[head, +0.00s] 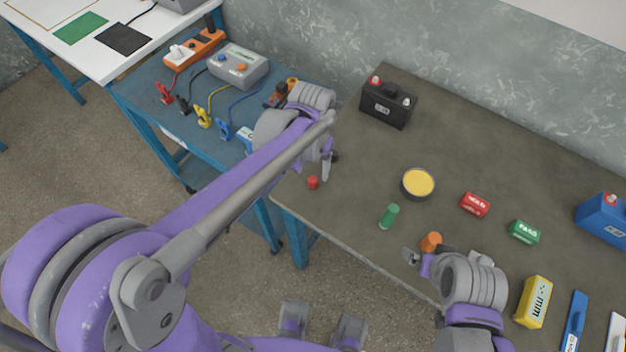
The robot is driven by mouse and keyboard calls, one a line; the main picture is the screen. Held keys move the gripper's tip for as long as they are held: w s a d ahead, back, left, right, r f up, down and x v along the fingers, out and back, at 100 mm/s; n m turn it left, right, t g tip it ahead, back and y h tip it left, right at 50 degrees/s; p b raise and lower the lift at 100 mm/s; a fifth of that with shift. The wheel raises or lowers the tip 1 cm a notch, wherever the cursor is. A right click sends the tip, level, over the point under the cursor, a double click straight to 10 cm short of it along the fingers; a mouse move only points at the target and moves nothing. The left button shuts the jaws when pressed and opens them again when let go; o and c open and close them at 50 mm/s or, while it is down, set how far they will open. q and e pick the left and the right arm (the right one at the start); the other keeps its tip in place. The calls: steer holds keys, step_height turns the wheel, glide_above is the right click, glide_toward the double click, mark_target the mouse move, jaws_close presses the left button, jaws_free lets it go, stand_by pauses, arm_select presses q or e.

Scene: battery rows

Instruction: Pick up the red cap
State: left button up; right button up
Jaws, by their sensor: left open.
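The red cap (313,182) is a small red cylinder standing near the left edge of the dark grey table (345,220). My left gripper (329,163) is open and empty, pointing down just behind and to the right of the cap, apart from it in the picture. My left forearm passes to the left of the cap and does not cover it. My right gripper (412,257) is at the table's front edge beside an orange object (431,242); its jaws are too small and partly hidden to judge.
A black battery (388,103), a yellow-topped round tin (418,184), a green cylinder (389,216), red (475,204) and green (524,231) blocks and a yellow box (533,301) stand on the table.

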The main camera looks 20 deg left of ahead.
mark_target(313, 179)
arm_select(q)
step_height(313, 179, down, 5)
steer(key=shift+d+r, duration=0.1)
jaws_close()
stand_by(0.4)
